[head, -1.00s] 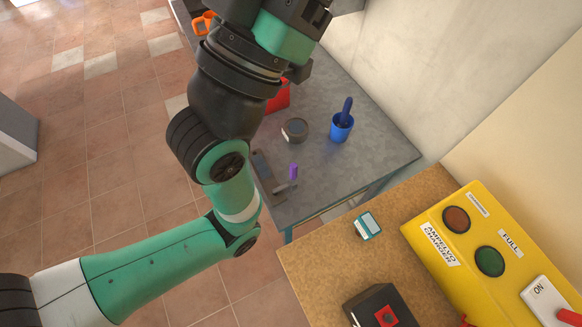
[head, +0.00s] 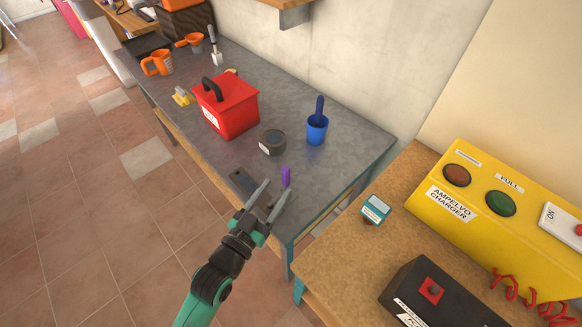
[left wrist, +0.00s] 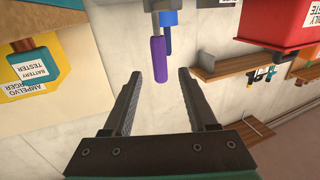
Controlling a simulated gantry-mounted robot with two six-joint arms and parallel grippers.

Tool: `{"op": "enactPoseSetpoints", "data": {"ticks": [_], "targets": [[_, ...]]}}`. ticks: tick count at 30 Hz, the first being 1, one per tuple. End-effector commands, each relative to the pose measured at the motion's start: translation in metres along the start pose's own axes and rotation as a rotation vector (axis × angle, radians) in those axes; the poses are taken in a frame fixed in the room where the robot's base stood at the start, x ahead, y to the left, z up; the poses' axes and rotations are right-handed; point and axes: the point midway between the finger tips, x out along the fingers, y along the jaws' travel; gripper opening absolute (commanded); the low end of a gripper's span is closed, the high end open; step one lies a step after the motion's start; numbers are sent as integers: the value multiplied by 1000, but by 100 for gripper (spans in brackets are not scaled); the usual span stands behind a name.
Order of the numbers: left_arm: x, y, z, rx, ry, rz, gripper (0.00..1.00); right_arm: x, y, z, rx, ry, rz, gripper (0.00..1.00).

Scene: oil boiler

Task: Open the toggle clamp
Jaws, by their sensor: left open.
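The toggle clamp shows mainly as its purple handle (head: 286,177), which stands up near the front corner of the grey workbench. Its lower part is partly hidden by my gripper's fingers. My left gripper (head: 278,187) is open and empty, with its fingertips close to the handle. In the left wrist view the purple handle (left wrist: 158,58) appears between the two fingertips (left wrist: 158,76), apart from both. I cannot tell whether it is within the jaws in depth. My right gripper is not in view.
The grey workbench (head: 345,160) holds a dark flat plate (head: 243,180), a round tin (head: 272,142), a blue cup (head: 317,130) and a red box (head: 228,108). A cork-topped table (head: 345,255) with a yellow charger (head: 510,200) stands at right.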

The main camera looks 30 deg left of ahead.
Motion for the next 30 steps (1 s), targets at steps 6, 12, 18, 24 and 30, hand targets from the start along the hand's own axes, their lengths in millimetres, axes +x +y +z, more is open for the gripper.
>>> {"op": "enactPoseSetpoints", "data": {"ticks": [6, 12, 18, 24, 30], "targets": [[51, 0, 1, 0, 3, 0, 58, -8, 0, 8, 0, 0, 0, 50], [83, 0, 1, 0, 0, 0, 58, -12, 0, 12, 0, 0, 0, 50], [92, 0, -1, 0, 1, 0, 58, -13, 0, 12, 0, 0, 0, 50], [92, 0, -1, 0, 1, 0, 51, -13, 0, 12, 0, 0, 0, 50], [91, 0, 0, 0, 0, 0, 15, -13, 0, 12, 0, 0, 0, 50]]}}
